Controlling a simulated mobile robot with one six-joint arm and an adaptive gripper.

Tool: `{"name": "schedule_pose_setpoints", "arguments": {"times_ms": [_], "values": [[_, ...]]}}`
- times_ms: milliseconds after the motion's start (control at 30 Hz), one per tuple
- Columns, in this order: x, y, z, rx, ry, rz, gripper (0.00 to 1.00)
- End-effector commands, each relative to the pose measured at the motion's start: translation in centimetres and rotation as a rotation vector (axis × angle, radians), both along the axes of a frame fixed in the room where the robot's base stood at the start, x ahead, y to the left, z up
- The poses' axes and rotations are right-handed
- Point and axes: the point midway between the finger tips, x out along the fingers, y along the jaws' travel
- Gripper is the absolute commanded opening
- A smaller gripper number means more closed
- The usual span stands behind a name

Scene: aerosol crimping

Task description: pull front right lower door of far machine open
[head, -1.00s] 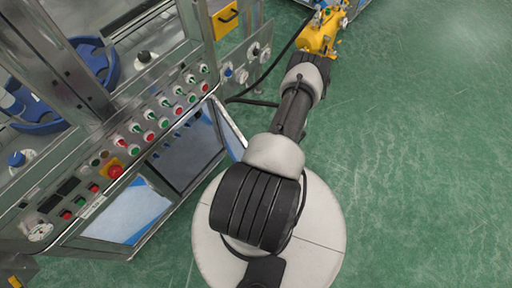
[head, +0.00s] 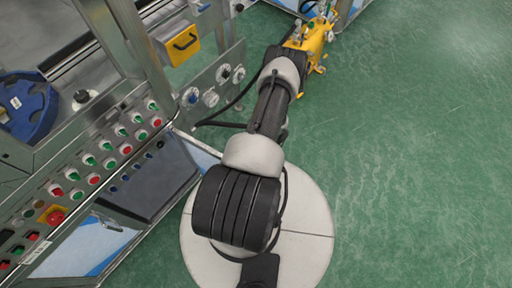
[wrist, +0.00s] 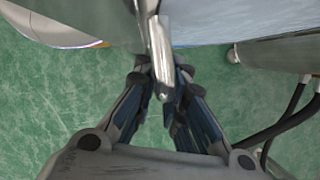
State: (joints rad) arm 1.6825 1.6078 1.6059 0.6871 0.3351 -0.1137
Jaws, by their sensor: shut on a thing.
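In the wrist view a shiny metal handle (wrist: 160,50) comes down between the fingers of my gripper (wrist: 162,95). The fingers are closed in on its rounded end. Behind the handle, a pale, reflective panel (wrist: 235,20) spans the top of the view; it looks like the door, seen almost edge-on. In the head view my arm reaches up to the far machine at the top edge. A yellow fitting (head: 314,40) overlaps the arm's end, and the fingers and handle cannot be made out there. How far the door is open cannot be told.
A rounded metal part (wrist: 275,52) and black cables (wrist: 285,120) are right of the gripper. The green floor (head: 420,150) is clear at right.

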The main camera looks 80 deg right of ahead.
Motion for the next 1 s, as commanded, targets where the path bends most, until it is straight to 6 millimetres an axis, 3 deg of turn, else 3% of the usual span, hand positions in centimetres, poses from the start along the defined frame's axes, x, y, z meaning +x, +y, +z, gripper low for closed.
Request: {"name": "schedule_pose_setpoints", "arguments": {"times_ms": [367, 400, 667, 1000], "values": [[-0.05, -0.07, -0.08, -0.003, 0.003, -0.001, 0.0], [-0.05, -0.08, -0.08, -0.003, 0.003, -0.001, 0.13], [0.0, -0.07, -0.02, -0.001, 0.002, -0.001, 0.3], [-0.02, -0.13, 0.15, -0.001, 0.0, -0.001, 0.31]]}}
